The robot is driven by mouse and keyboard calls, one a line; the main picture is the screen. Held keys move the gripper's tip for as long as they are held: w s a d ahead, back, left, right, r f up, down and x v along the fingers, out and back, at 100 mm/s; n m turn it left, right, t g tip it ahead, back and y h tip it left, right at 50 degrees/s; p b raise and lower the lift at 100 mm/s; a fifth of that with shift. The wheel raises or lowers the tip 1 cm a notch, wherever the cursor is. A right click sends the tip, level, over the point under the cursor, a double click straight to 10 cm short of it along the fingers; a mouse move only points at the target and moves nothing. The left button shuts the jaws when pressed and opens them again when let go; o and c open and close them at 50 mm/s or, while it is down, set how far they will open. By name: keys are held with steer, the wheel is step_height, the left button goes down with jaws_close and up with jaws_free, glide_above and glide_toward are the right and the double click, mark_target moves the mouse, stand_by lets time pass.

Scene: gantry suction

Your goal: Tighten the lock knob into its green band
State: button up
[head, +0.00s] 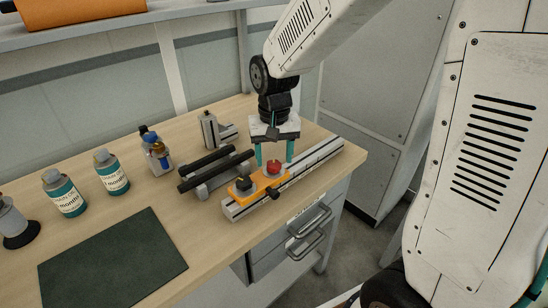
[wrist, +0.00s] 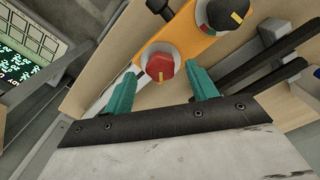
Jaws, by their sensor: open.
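An orange carriage (head: 258,184) sits on a grey slotted rail (head: 318,159) on the bench. It bears a red knob (head: 273,167) with a small yellow mark, also in the wrist view (wrist: 159,67). A black knob (head: 244,181) with a yellow pointer stands farther along it; in the wrist view (wrist: 222,14) its base ring shows some colour, cut by the frame edge. I cannot tell for sure which is the lock knob. My gripper (head: 274,162) is open above the carriage, its teal fingers (wrist: 165,73) on either side of the red knob, with gaps visible.
Black bars (head: 215,168) on a grey stand lie left of the rail. A grey metal bracket (head: 212,132) stands behind. Labelled bottles (head: 112,173) and a dark mat (head: 112,262) are on the left. A small black side knob (head: 274,194) sticks out from the carriage's front.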

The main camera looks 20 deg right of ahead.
steer(key=shift+f, duration=0.65)
steer(key=c, duration=1)
steer(key=shift+a+m, duration=0.1)
steer(key=shift+m, duration=1)
steer(key=o, duration=1)
steer(key=shift+r, duration=0.1)
